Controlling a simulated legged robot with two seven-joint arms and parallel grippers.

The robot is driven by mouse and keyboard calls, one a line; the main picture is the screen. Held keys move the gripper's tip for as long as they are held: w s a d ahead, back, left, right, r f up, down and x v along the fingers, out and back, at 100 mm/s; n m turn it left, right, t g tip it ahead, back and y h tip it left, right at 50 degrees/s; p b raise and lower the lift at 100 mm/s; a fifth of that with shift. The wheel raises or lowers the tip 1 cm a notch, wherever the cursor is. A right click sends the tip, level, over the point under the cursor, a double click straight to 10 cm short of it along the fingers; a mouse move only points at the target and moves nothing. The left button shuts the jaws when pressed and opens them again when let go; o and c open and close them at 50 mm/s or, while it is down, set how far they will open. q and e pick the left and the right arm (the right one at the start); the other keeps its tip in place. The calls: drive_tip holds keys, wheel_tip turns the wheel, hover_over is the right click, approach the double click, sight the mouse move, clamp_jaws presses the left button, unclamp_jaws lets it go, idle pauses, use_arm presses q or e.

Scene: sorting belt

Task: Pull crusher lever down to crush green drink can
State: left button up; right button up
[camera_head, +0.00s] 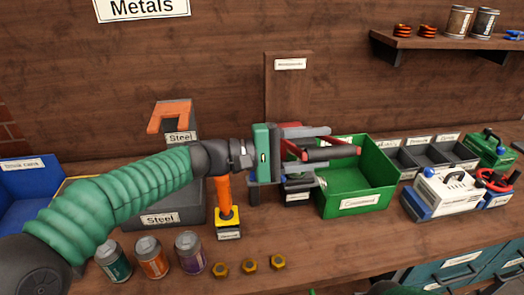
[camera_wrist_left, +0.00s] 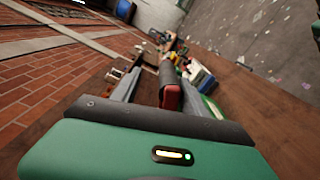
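The crusher stands behind my left gripper, with a tall brown back board (camera_head: 288,95). Its lever, a dark bar with red parts (camera_head: 330,153), points right, roughly level. My left gripper (camera_head: 312,155) is open, its two grey fingers on either side of the lever. In the left wrist view the dark and red lever (camera_wrist_left: 170,92) lies between the fingers, with a gap visible on its left. A green drink can (camera_head: 114,262) stands upright at the table's front left. The inside of the crusher is mostly hidden by my gripper.
An orange can (camera_head: 152,258) and a purple can (camera_head: 190,253) stand beside the green one, near several brass nuts (camera_head: 249,264). A green bin (camera_head: 372,203) stands close right of the crusher. An orange-handled tool (camera_head: 223,200) stands below my left wrist.

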use_arm(q)
drive_tip(key=s+a+p, duration=0.1)
drive_tip(key=s+a, duration=0.2)
drive_tip(key=a, duration=1.2)
